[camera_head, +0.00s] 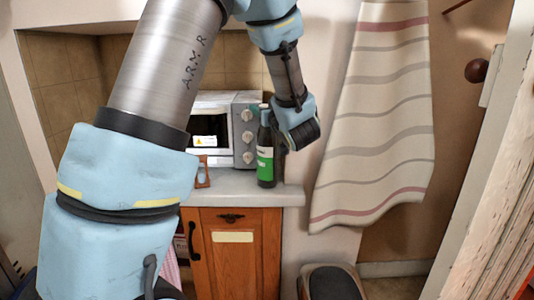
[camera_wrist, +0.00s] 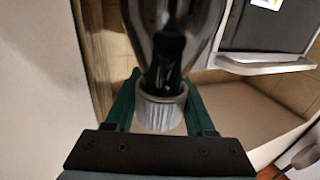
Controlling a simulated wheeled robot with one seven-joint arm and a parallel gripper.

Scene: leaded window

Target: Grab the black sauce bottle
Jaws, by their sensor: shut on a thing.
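The black sauce bottle (camera_head: 266,165) is dark, with a green and white label, and is upright at the front right of the counter. I cannot tell whether its base touches the counter. My gripper (camera_head: 283,140) is at its right side near the upper part, and its fingertips are mostly hidden in the head view. In the wrist view, a dark glossy bottle (camera_wrist: 190,35) with a ribbed pale cap (camera_wrist: 160,112) is between the two green fingers of my gripper (camera_wrist: 157,95), which is shut on it.
A white microwave (camera_head: 212,125) with knobs stands behind the bottle on the counter (camera_head: 235,190). A small brown wooden object (camera_head: 203,172) is to the left. A striped cloth (camera_head: 380,110) hangs at the right. A bin (camera_head: 332,283) stands on the floor below.

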